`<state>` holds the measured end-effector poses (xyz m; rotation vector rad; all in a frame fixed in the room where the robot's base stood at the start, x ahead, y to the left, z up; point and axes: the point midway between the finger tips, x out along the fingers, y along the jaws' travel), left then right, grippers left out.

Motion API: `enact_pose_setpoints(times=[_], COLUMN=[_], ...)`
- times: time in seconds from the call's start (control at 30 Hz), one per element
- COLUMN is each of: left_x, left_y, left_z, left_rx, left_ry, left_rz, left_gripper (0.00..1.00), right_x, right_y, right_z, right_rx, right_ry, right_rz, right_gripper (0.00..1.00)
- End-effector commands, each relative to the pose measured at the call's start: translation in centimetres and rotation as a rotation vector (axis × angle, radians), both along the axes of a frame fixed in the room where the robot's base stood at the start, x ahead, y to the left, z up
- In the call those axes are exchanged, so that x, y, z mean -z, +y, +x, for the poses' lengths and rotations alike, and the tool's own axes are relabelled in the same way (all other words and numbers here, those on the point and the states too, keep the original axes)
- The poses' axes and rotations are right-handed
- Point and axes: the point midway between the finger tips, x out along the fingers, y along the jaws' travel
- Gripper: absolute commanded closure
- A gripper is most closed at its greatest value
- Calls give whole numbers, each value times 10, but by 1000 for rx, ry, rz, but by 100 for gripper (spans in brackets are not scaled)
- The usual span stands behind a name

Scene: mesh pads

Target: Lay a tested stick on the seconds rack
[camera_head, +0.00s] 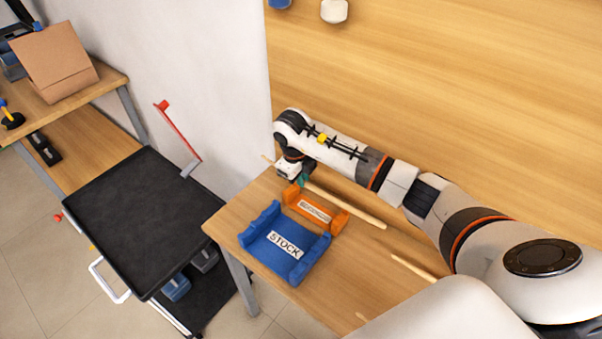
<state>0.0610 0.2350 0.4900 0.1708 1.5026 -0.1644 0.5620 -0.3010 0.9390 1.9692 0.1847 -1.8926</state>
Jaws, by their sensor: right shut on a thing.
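My right gripper (297,178) is shut on a long, thin wooden stick (345,208), near the stick's far left end. The stick runs from behind the gripper toward the lower right, along the back side of the small orange rack (331,219). The orange rack has a white label, too small to read surely but seemingly "SECONDS". I cannot tell how high the stick is above the table or whether it touches the rack. A blue rack (257,247) labelled "STOCK" stands in front of the orange one and looks empty. My left gripper is not in view.
Another stick (413,267) lies on the wooden table (325,288), partly hidden by my arm. A black cart (140,215) with a white handle stands left of the table. A shelf (100,88) with a cardboard box (58,62) is at the upper left.

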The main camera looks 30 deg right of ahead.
Motion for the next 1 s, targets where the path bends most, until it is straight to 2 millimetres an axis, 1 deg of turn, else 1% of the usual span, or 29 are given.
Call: enact_pose_setpoints(times=[0.03,0.13,0.3,0.37,0.5,0.6,0.9,0.93,1.0], left_x=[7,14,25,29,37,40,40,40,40], left_y=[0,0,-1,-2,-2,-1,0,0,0], left_z=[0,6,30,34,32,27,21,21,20], left_rx=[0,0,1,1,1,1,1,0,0], left_ry=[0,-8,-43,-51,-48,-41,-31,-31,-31], left_rz=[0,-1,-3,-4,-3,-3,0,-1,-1], left_gripper=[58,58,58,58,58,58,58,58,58], right_x=[9,20,37,43,52,56,56,56,56], right_y=[0,0,0,0,0,0,0,0,0], right_z=[0,-1,0,0,0,0,0,0,0], right_rx=[0,-1,-1,-1,-1,0,-1,-1,-1], right_ry=[1,2,0,0,1,1,1,1,1], right_rz=[1,1,0,-1,0,1,1,1,1], right_gripper=[100,100,100,100,100,100,100,83,71])
